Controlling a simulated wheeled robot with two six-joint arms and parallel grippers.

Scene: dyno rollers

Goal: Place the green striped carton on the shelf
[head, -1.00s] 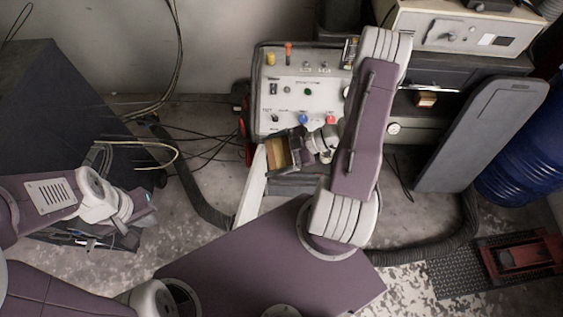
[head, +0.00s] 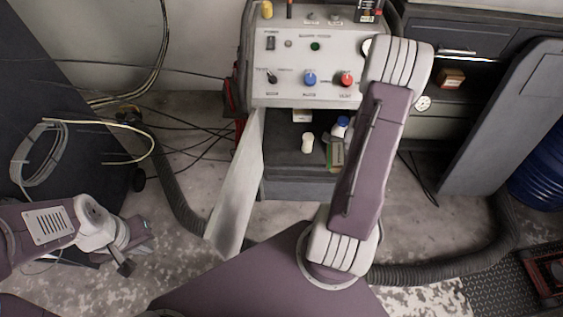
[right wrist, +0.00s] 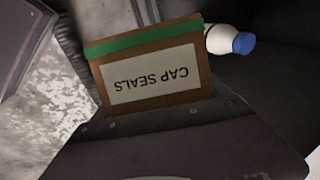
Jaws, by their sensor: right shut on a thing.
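The green striped carton (right wrist: 152,72) fills the middle of the right wrist view. It is brown with a green band and a pale label reading CAP SEALS, upside down there. My right gripper (right wrist: 155,112) is shut on it. In the head view a strip of the carton (head: 337,156) shows beside my right arm, which hides the right gripper. Behind it is a dark shelf (head: 283,160) under the control panel. I cannot tell if the carton touches the shelf. My left gripper (head: 132,256) is at the lower left, away from the carton, its jaws unclear.
A white bottle with a blue cap (head: 340,127) is close to the carton, and also shows in the right wrist view (right wrist: 228,40). A white object (head: 307,143) stands left of it. The control panel (head: 300,70) overhangs the shelf. A pale side panel (head: 236,190) stands left.

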